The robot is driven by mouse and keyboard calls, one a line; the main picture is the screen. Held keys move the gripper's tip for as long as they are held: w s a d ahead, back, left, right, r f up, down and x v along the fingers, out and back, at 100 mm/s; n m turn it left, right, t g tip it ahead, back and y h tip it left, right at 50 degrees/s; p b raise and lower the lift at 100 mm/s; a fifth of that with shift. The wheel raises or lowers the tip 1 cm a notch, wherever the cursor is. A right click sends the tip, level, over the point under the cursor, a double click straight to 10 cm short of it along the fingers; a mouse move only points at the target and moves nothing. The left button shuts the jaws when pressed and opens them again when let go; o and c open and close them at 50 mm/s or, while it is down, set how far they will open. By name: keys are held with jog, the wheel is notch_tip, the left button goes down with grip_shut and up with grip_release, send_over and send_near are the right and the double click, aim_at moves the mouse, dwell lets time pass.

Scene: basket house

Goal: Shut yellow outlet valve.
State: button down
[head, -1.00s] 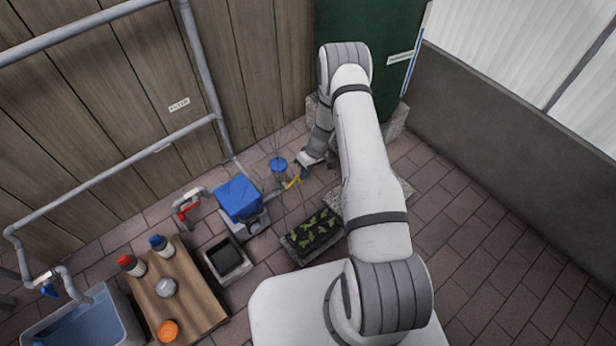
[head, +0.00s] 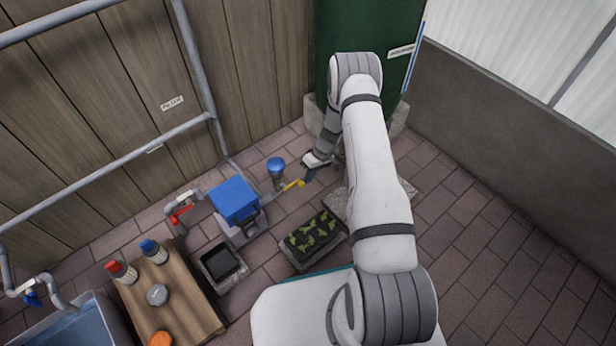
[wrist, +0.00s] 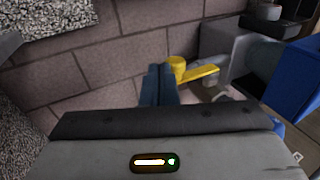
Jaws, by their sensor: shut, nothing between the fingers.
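The yellow outlet valve (head: 294,184) sits on the grey pipe between the blue-topped pump and the green tank. In the wrist view its yellow handle (wrist: 198,75) points right from a round yellow hub, roughly along the pipe. My gripper (head: 309,174) is at the tank side of the valve, just right of the handle in the head view. In the wrist view the blue fingers of my gripper (wrist: 160,84) are together and empty, close beside the hub. I cannot tell whether they touch it.
The blue pump (head: 234,200) and a blue-capped fitting (head: 276,165) stand left of the valve. A planter with seedlings (head: 313,238) is in front. The green tank (head: 345,30) is behind my arm. A wooden table (head: 178,300) with bottles is at the lower left.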

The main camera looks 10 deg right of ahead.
dwell(0.4)
jog(key=w+d+r+p, duration=0.3)
jog(key=d+r+p, duration=0.1)
jog(key=d+r, duration=0.5)
notch_tip(320, 180, up, 2)
jog(key=shift+w+d+r, duration=0.15)
jog(key=shift+w, duration=0.1)
jog(key=s+a+r+m+h+p, duration=0.1)
jog(key=s+a+r+p, duration=0.3)
jog(key=r, duration=1.1)
jog(key=s+r+t+h+p, duration=0.15)
jog(key=r+p, duration=0.55)
jog(key=r, duration=0.8)
jog(key=s+a+r+m+p, duration=0.1)
jog(key=s+a+r+p, duration=0.3)
jog(key=r, duration=1.1)
jog(key=s+a+r+m+t+h+p, duration=0.1)
jog(key=s+r+m+t+h+p, duration=0.1)
jog(key=s+r+p, duration=1.4)
jog(key=s+r+m, duration=0.1)
jog(key=s+r, duration=0.6)
jog(key=r, duration=0.4)
jog(key=shift+a, duration=0.4)
